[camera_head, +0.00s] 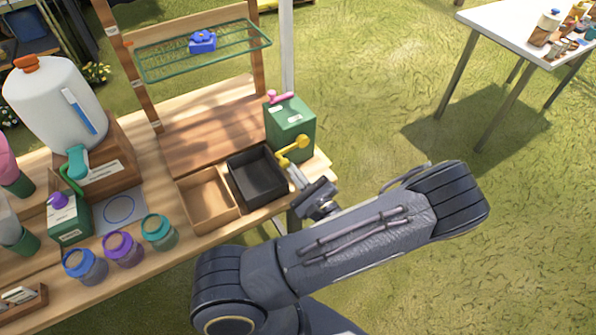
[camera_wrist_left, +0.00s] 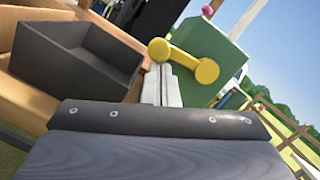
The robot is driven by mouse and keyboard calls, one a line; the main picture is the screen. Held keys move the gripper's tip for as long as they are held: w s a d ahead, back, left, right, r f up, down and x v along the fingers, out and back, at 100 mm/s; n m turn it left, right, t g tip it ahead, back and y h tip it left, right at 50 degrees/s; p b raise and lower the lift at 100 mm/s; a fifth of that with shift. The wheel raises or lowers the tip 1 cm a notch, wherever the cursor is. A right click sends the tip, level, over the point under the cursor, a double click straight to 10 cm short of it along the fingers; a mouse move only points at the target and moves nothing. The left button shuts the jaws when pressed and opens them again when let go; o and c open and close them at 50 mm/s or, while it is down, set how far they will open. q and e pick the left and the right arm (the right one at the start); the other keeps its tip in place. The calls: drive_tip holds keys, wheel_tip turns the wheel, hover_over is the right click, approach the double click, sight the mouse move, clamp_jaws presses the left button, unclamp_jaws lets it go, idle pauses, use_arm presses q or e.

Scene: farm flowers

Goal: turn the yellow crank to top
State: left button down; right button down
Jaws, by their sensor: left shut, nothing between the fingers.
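The yellow crank (camera_head: 293,151) is on the side of a green box (camera_head: 290,128) at the right end of the wooden bench. In the left wrist view the crank (camera_wrist_left: 184,60) lies slanted across the green box (camera_wrist_left: 205,50), with one rounded end at the upper left and the other at the lower right. My left gripper (camera_head: 284,160) is shut and empty. Its fingertips (camera_wrist_left: 160,68) are at the crank's left end, just below it in the wrist view; I cannot tell whether they touch. My right gripper is not in view.
A black open tray (camera_head: 257,176) and a wooden tray (camera_head: 207,199) sit left of the gripper. A pink lever (camera_head: 279,97) is on top of the green box. Several jars (camera_head: 123,249) stand further left.

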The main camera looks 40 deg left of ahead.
use_arm(q)
drive_tip(key=shift+s+r+m+t+p, duration=0.2)
drive_tip(key=shift+r+m+t+p, duration=0.35)
drive_tip(key=shift+m, duration=0.65)
drive_tip(key=shift+a+r, duration=0.1)
drive_tip(key=shift+r, duration=0.15)
drive_tip(key=shift+s+r, duration=0.1)
drive_tip(key=shift+r, duration=0.05)
drive_tip(key=f+b, duration=0.3)
drive_tip(key=f, duration=0.1)
drive_tip(key=shift+w+d+b, duration=0.3)
drive_tip(key=shift+w, duration=0.05)
drive_tip(key=b+v, duration=0.1)
drive_tip(key=v, duration=0.9)
drive_tip(key=shift+b, duration=0.35)
drive_tip(key=shift+w+r+g, duration=0.1)
drive_tip(key=shift+g, duration=0.25)
